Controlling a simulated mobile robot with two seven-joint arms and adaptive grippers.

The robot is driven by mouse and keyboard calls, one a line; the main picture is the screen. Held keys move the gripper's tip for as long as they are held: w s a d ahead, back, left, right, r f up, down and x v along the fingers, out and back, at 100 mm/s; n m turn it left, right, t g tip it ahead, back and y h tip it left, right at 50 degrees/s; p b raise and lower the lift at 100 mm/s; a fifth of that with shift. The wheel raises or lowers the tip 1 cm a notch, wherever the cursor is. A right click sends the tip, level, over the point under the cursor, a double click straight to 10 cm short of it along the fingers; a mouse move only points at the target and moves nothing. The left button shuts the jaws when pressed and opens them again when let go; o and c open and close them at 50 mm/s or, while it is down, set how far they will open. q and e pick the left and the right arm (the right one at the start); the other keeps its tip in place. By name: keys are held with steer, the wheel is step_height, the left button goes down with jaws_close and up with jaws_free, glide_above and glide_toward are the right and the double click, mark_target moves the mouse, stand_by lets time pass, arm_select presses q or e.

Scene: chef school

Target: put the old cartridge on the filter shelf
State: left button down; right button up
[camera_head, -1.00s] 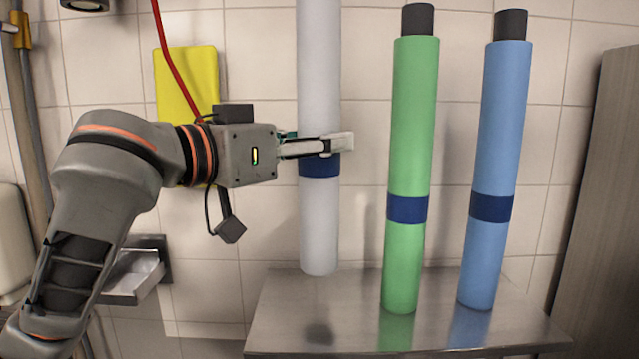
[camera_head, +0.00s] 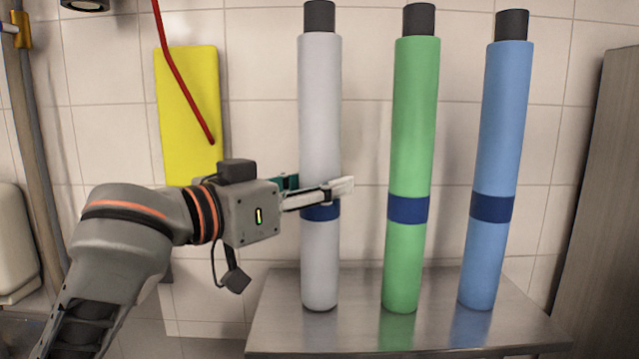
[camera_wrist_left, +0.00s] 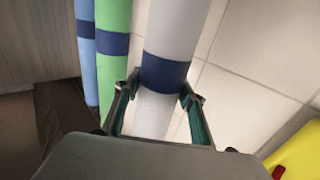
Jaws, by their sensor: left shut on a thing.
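A white cartridge (camera_head: 320,110) with a dark blue band and a black top stands upright at the left of the steel shelf (camera_head: 290,325). Its bottom end appears level with the shelf top; whether it bears on the surface is hard to tell. My left gripper (camera_head: 325,193) is shut on the white cartridge at its blue band. In the left wrist view the fingers (camera_wrist_left: 158,105) lie on both sides of the white cartridge (camera_wrist_left: 172,40), near the band. My right gripper is not in view.
A green cartridge (camera_head: 414,120) and a blue cartridge (camera_head: 506,110) stand upright on the shelf, to the right of the white one. A grey panel (camera_head: 605,200) borders the right side. A yellow board (camera_head: 185,120) and a red hose (camera_head: 180,80) hang at left.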

arm_select(q)
steer(key=c, duration=1.3)
jaws_free()
steer(key=shift+f, duration=0.1)
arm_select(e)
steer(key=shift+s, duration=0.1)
arm_select(q)
steer(key=shift+o, duration=0.2)
steer(key=shift+s+a, duration=0.2)
steer(key=b+v, duration=0.1)
steer(key=v, duration=1)
steer(key=shift+s+a+b, duration=0.15)
steer(key=shift+s+b, duration=0.05)
steer(key=shift+b, duration=0.2)
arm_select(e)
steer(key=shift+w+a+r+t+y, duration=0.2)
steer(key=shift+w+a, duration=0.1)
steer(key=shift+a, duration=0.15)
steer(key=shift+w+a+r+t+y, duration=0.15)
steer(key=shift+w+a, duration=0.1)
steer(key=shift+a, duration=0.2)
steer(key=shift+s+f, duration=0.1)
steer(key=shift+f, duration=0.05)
